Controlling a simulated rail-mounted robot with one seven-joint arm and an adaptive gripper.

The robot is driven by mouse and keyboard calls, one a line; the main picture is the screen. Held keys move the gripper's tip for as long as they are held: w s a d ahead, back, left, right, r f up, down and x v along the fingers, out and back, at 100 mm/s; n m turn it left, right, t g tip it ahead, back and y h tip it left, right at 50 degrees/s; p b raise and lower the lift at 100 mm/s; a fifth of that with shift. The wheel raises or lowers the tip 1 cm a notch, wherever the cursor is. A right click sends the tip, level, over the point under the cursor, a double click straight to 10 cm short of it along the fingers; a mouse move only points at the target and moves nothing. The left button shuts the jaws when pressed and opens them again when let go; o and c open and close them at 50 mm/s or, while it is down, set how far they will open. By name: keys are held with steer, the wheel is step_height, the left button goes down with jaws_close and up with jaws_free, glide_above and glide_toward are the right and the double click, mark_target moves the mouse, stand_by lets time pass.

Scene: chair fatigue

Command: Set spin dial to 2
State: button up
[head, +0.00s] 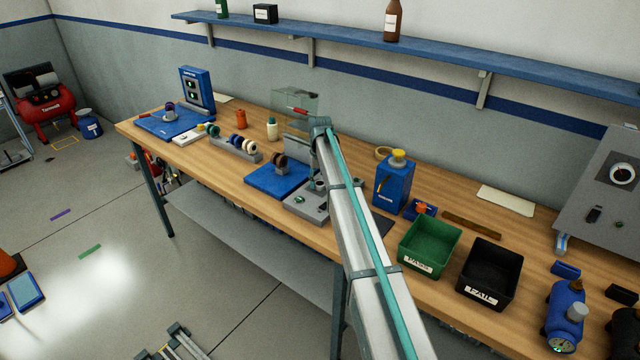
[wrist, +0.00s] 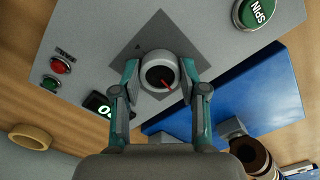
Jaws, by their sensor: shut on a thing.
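The spin dial (wrist: 158,66) is a round grey knob with a dark face and a red pointer, on a dark square plate of a grey panel (wrist: 215,40). The pointer slants toward the lower right of the wrist view. My gripper (wrist: 160,77) is shut on the dial, one teal-edged finger on each side. A small display (wrist: 99,106) shows a green digit that looks like 0. In the head view the grey console (head: 303,206) stands on the bench, partly hidden by my arm.
Red (wrist: 61,65) and green (wrist: 50,83) buttons lie left of the dial. A blue base (wrist: 235,95) with dark rolls is beside the panel. In the head view a blue canister (head: 391,187), a green PASS bin (head: 428,246) and a black FAIL bin (head: 489,272) stand right of my arm.

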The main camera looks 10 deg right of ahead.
mark_target(319, 183)
steer(key=m+b, duration=0.2)
steer(key=m, duration=0.3)
steer(key=m+b, duration=0.1)
steer(key=m, duration=0.4)
steer(key=shift+w, duration=0.1)
stand_by(0.4)
steer(key=o, duration=1.1)
steer(key=shift+o, duration=0.2)
step_height(319, 183, up, 12)
steer(key=shift+a, duration=0.1)
